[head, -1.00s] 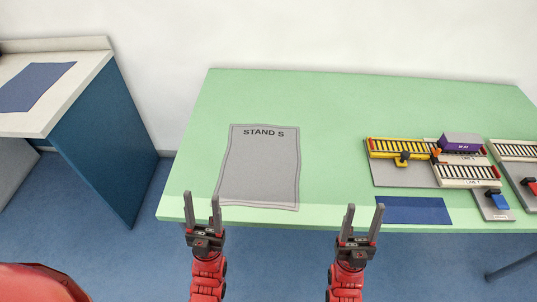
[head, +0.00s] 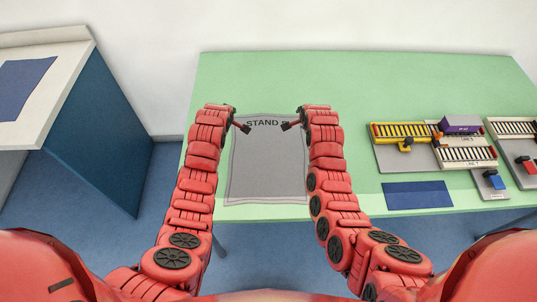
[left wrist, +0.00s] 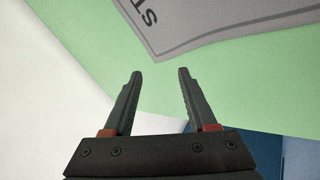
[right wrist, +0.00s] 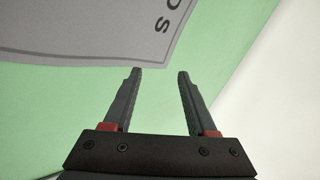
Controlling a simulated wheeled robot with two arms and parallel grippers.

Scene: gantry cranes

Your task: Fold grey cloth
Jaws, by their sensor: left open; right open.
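The grey cloth (head: 265,165) lies flat on the green table, with the lettering "STAND S" along its far edge, partly covered by my right arm. My left gripper (left wrist: 158,75) is open and empty near the cloth's far left corner; the cloth (left wrist: 205,20) shows just ahead of its fingertips. My right gripper (right wrist: 160,75) is open and empty near the far right corner; its fingertips are at the cloth's edge (right wrist: 100,35). I cannot tell how high the fingertips are above the table.
On the green table (head: 400,85), gantry crane models stand at the right: a yellow track (head: 405,132), a purple container (head: 460,124) and a blue block (head: 495,180). A blue mat (head: 417,195) lies in front. A side bench (head: 70,90) stands at the left.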

